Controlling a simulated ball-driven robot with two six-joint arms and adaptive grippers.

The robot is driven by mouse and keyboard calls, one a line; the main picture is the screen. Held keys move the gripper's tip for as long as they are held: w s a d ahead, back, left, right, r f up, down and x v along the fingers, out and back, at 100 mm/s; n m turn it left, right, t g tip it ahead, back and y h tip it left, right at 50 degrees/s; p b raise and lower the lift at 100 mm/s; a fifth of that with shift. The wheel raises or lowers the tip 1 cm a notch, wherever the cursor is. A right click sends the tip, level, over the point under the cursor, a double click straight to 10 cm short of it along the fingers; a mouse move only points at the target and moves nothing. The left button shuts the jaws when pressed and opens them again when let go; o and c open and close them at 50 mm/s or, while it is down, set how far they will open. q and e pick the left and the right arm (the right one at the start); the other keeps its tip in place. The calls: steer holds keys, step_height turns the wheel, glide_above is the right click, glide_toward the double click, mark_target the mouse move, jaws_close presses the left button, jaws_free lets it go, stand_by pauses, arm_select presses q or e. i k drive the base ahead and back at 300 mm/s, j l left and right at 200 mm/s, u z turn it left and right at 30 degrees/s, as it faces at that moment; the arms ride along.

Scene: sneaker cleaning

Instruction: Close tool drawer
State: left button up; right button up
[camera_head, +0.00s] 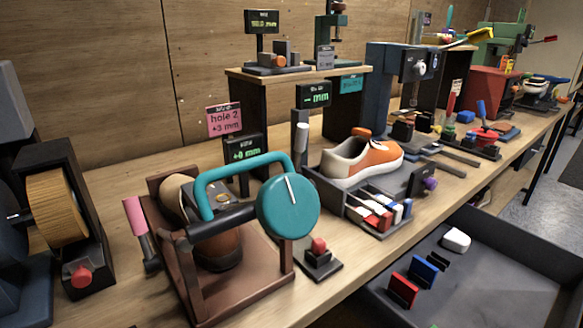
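The tool drawer (490,275) is a large dark grey open tray at the lower right, below the bench's front edge. It appears pulled out, with its inside exposed. A red block (403,290), a blue block (423,268), a small black piece (439,261) and a white rounded piece (456,240) lie inside it. Its lower part is cut off by the picture's bottom edge, and I cannot see a handle. Neither of my grippers is in view.
The wooden bench (340,275) runs from lower left to upper right above the drawer. A brown shoe stand with a teal handle and dial (288,207), a red-topped button (319,246) and a tray with an orange-and-white sneaker (370,163) stand near its front edge.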

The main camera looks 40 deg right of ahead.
mark_target(509, 276)
steer(key=k+z, duration=0.45)
steer(key=z, duration=2.05)
